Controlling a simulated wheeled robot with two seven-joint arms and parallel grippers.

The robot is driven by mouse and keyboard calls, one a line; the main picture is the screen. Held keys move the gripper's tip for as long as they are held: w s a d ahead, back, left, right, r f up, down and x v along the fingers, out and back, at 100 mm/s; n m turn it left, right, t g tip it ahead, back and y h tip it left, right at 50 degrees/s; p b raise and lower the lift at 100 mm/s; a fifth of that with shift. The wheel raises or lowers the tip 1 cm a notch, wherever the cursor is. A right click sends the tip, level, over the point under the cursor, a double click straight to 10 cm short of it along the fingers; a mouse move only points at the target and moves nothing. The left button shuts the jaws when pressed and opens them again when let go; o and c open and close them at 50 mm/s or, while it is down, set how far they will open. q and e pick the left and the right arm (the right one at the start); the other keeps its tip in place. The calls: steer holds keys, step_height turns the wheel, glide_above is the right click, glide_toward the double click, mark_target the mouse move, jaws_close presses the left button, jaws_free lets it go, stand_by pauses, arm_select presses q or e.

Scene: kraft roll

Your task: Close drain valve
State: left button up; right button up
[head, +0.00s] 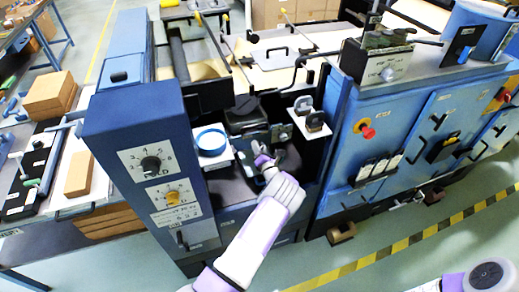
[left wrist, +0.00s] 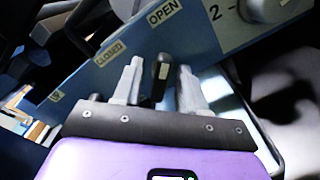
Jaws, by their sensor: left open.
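The drain valve panel is a blue-grey plate with CLOSED and OPEN labels, clear in the left wrist view (left wrist: 135,52). A short black lever (left wrist: 161,72) stands in front of it, below the OPEN label. My left gripper (left wrist: 160,88) is open, with one grey finger on each side of the lever. I cannot tell whether either finger touches it. In the head view my left gripper (head: 270,152) reaches into the dark recess of the machine. The lever is too small to make out there. My right gripper is not in view.
A blue control column (head: 128,113) with dials stands left of my left arm. A blue ring (head: 211,141) lies on a white shelf beside the gripper. A blue cabinet with a red knob (head: 367,131) stands to the right. Yellow-black floor tape (head: 400,245) crosses clear floor.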

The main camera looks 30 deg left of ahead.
arm_select(q)
jaws_close()
steer(key=shift+n, duration=0.3)
steer(key=n+b, duration=0.1)
steer(key=n, duration=0.3)
steer(key=shift+b, duration=0.35)
steer(key=n+b, duration=0.1)
steer(key=n, duration=0.4)
steer(key=shift+b, duration=0.4)
steer(key=n+b, duration=0.2)
steer(key=n, duration=0.2)
steer(key=shift+a+f+n, duration=0.1)
steer(key=shift+n, duration=0.3)
steer(key=shift+s+n+b, duration=0.1)
steer(key=shift+n+b, duration=0.95)
steer(key=shift+n, duration=0.85)
